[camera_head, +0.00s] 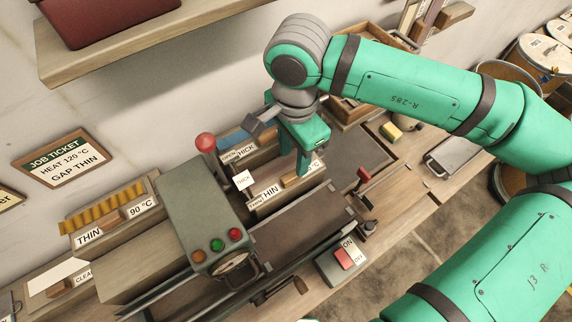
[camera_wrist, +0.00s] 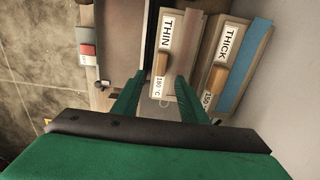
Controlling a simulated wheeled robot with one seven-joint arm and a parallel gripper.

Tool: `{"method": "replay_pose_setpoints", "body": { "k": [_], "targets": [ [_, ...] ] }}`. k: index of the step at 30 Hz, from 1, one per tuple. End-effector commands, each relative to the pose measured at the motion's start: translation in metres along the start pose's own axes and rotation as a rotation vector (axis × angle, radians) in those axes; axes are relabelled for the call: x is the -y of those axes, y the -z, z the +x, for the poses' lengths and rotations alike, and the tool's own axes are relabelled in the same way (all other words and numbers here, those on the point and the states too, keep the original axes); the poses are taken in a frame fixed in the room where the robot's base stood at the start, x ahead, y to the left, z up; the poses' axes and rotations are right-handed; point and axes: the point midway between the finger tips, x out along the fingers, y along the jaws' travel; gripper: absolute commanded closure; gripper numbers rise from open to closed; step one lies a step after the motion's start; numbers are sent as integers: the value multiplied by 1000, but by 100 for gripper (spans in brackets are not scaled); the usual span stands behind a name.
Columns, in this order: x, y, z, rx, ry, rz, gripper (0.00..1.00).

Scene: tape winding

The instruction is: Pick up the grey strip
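A block labelled THIN 180 °C (camera_wrist: 166,40), with a plain greyish band (camera_wrist: 189,28) along its top, stands upright in the wrist view. I take this as the grey strip, though its colour is hard to tell. A wooden handle (camera_wrist: 161,62) is on its front. In the head view its THIN label (camera_head: 267,193) shows to the left of my gripper (camera_head: 304,172), which partly hides the block. My gripper also shows in the wrist view (camera_wrist: 160,78). Its fingers are apart, one on each side of the handle, with nothing visibly held; contact cannot be told.
A THICK 150 block with a blue strip (camera_wrist: 244,65) stands close beside it. An orange strip block (camera_head: 105,207) marked THIN 90 °C is at the left. A grey-green machine (camera_head: 205,205), a red-knobbed lever (camera_head: 363,178) and an ON/OFF switch (camera_head: 342,260) are near.

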Motion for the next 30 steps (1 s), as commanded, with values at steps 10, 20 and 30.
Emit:
{"method": "replay_pose_setpoints", "body": {
  "k": [10, 20, 30],
  "targets": [
    [1, -1, 32, 1, 1, -2, 61],
    [2, -1, 74, 2, 0, -1, 61],
    [1, 0, 81, 0, 1, 1, 61]
  ]
}}
